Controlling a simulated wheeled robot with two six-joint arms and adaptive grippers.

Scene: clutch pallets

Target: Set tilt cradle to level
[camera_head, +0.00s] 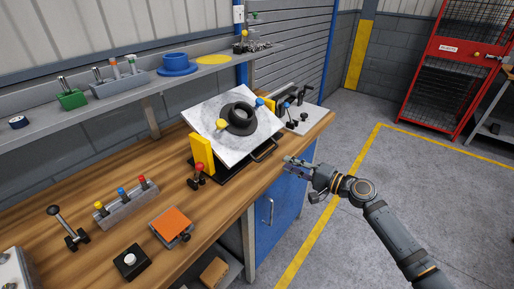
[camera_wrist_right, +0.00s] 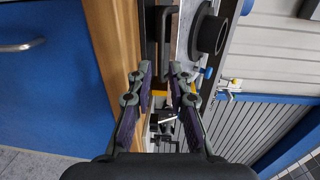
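The tilt cradle has a pale grey plate (camera_head: 205,112) that sits tilted between yellow supports (camera_head: 201,154) on a dark base. A black ring-shaped part (camera_head: 239,118) with blue and yellow knobs lies on the plate. A black handle (camera_head: 266,151) sticks out at the cradle's front right; in the right wrist view a black bar that looks like this handle (camera_wrist_right: 151,30) lies ahead of the fingers. My right gripper (camera_head: 288,161) is just right of the handle, off the bench edge. Its fingers (camera_wrist_right: 160,82) are apart with nothing visibly held. My left gripper is out of view.
A red-knobbed lever (camera_head: 198,174) stands in front of the cradle. A block with coloured knobs (camera_head: 126,203), an orange-topped block (camera_head: 172,224) and a black button box (camera_head: 131,262) occupy the near bench. A shelf (camera_head: 140,97) runs behind. Floor to the right is clear.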

